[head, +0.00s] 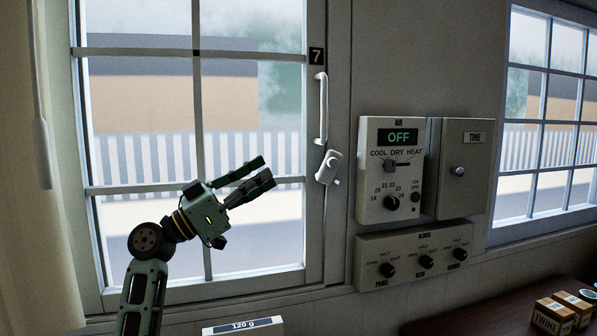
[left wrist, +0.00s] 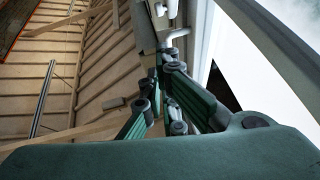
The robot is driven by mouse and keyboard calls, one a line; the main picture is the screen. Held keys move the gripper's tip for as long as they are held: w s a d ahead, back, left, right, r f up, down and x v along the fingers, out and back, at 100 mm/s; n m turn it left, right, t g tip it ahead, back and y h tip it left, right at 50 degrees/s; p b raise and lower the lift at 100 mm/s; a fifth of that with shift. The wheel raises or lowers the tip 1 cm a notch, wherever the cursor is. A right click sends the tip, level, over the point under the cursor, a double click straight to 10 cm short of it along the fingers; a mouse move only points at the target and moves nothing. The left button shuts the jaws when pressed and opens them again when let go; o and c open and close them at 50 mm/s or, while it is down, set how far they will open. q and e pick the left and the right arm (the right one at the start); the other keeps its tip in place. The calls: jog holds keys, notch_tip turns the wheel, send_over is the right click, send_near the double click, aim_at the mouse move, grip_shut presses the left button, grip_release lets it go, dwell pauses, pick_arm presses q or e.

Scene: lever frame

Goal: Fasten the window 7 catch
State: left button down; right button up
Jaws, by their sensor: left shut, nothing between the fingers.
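The window marked 7 (head: 317,55) is at the left of the head view, and its sash looks closed against the frame. Its white catch (head: 328,167) sits on the right edge of the frame, below a long white pull handle (head: 321,108). The catch lever looks tilted, with a small knob at its lower right. My left gripper (head: 268,170) is in front of the panes, left of the catch and apart from it, pointing right. It is shut and empty. In the left wrist view its dark green fingers (left wrist: 165,85) point toward pale metal fittings. My right gripper is not in view.
Right of the window are the AIR control panel (head: 391,170), a TIME box (head: 463,168) and a lower panel with several knobs (head: 416,255). A box marked 120 g (head: 243,326) is at the bottom. Boxes of twine (head: 553,316) stand on a dark table at the right.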

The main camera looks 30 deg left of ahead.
pick_arm(q)
jog(key=shift+s+a+f, duration=0.1)
jog(key=shift+s+a, duration=0.05)
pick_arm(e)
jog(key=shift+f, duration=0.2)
